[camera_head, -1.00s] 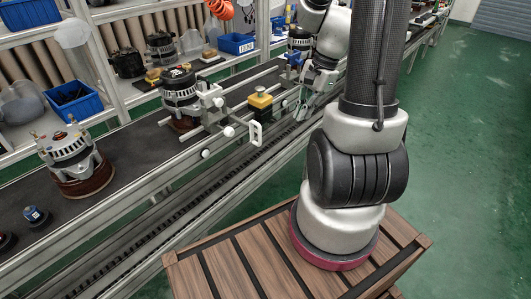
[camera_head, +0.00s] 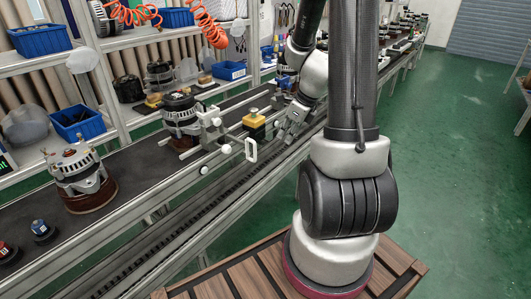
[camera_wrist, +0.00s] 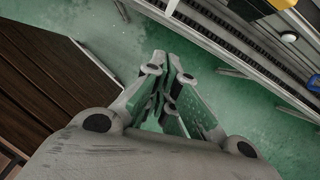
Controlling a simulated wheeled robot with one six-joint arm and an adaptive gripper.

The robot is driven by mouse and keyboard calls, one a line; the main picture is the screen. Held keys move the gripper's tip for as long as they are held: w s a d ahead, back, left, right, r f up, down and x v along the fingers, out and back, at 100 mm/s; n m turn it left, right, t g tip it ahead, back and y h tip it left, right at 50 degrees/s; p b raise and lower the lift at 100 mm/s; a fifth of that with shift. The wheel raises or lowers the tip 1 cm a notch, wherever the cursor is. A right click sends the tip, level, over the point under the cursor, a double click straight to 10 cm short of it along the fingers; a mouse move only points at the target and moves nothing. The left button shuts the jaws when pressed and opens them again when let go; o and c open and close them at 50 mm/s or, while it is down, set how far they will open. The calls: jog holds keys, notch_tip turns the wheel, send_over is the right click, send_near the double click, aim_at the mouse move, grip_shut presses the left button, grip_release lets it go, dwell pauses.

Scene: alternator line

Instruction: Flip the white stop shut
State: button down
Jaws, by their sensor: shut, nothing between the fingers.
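A white looped piece (camera_head: 251,149), which looks like the stop, stands upright at the front rail of the conveyor in the head view. White clamp-like blocks (camera_head: 210,118) sit on the rails just left of it, beside an alternator (camera_head: 181,115). My gripper (camera_head: 284,136) is to the right of the white loop, apart from it, near the conveyor's front edge. In the wrist view my gripper (camera_wrist: 167,65) has its fingers together with nothing between them. The white loop is not clearly visible in the wrist view.
Another alternator (camera_head: 82,180) is on the belt at left. Shelves with blue bins (camera_head: 77,122) stand behind. Green floor (camera_head: 455,150) is open at right.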

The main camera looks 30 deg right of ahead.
jog(key=w+a+f, duration=0.4)
jog(key=w+f, duration=0.2)
jog(key=f, duration=0.3)
jog(key=shift+w+f, duration=0.2)
jog(key=shift+w, duration=0.05)
